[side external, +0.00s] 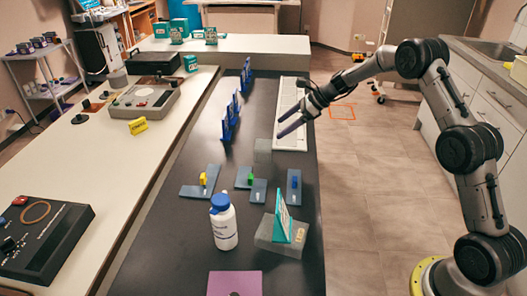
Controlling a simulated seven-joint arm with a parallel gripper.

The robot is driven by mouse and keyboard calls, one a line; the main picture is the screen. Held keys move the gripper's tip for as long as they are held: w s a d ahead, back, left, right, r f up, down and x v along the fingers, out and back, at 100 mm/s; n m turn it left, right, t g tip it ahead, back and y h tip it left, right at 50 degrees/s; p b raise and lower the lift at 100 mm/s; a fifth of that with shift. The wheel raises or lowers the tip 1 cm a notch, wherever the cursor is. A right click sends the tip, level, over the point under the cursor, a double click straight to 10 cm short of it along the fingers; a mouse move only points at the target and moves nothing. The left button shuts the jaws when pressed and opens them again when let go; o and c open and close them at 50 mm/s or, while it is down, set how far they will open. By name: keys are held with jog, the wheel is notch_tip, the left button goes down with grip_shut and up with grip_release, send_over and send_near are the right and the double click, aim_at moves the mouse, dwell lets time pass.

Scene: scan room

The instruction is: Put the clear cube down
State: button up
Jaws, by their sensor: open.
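A see-through grey cube (263,151) stands on the dark tabletop (200,262), near its middle. It looks like the clear cube. My gripper (279,126) is open, with its two fingers spread and pointing left. It appears above and a little to the right of the cube in the picture, apart from it. Nothing shows between the fingers. The height of the fingers above the table is hard to judge.
A long white panel (294,96) lies under my gripper. Blue racks (236,103) stand behind left. Blue-grey plates (293,187) with small coloured pieces, a white bottle (224,226) and a grey block (267,239) bearing a teal card (283,217) are nearer.

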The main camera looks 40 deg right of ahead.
aim_at(257, 149)
jog(key=x, duration=0.4)
jog(key=f+x, duration=0.1)
jog(key=x, duration=0.4)
jog(key=s+d+x, duration=0.1)
jog(key=x, duration=0.4)
jog(key=shift+w+f, duration=0.1)
jog(key=shift+f, duration=0.15)
jog(key=c, duration=1.4)
jog(key=shift+r, duration=0.1)
grip_shut()
